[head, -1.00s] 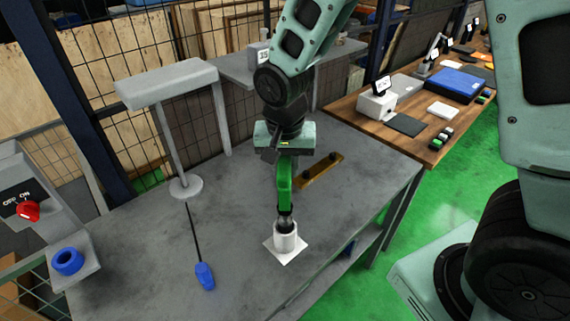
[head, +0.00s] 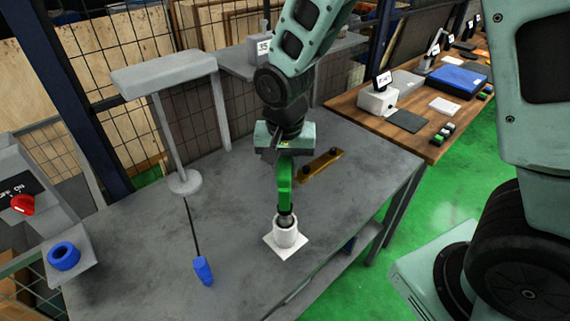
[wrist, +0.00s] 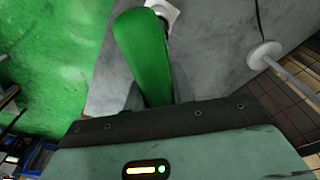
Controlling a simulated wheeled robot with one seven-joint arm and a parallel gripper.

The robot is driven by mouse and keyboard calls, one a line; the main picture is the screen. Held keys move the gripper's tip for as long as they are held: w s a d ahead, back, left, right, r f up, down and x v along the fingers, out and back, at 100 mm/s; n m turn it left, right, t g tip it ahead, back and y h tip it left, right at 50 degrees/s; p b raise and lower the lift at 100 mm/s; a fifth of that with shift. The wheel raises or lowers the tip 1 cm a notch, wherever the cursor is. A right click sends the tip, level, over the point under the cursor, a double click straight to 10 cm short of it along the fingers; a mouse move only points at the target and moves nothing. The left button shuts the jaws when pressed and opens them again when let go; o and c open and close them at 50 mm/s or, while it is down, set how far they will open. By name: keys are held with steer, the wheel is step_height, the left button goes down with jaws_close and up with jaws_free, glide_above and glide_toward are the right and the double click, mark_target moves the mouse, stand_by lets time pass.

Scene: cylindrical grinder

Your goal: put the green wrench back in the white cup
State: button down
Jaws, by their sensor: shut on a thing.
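The green wrench (head: 285,184) hangs upright from my gripper (head: 284,157), which is shut on its upper end. The lower, dark end of the wrench is at the mouth of the white cup (head: 286,235), and its tip is hidden inside the cup. The cup stands on a white square base on the grey table. In the wrist view, the green wrench (wrist: 145,55) fills the space ahead of the jaws, and part of the white cup (wrist: 163,10) shows at the top.
A blue-handled tool (head: 203,270) lies left of the cup on the grey table (head: 235,215). A brass bar (head: 320,167) lies behind to the right. A grey stand (head: 165,75) rises at the left back. Table around the cup is clear.

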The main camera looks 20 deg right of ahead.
steer(key=shift+f+b, duration=2.65)
steer(key=shift+f, duration=0.65)
steer(key=c, duration=1.1)
jaws_free()
steer(key=r, duration=0.5)
steer(key=s+r+b, duration=0.1)
steer(key=r, duration=0.5)
steer(key=r+b, duration=0.1)
steer(key=r, duration=0.5)
steer(key=shift+s+a+r, duration=0.15)
steer(key=shift+s+a, duration=0.25)
steer(key=s+a+f+n, duration=0.2)
steer(key=s+f+n, duration=0.3)
steer(key=s, duration=0.4)
steer(key=s+a+f+n+g+y+b, duration=0.1)
steer(key=s+a+f+n, duration=0.2)
steer(key=s+f+n, duration=0.3)
steer(key=s+n, duration=0.2)
steer(key=s, duration=0.1)
steer(key=shift+a, duration=0.2)
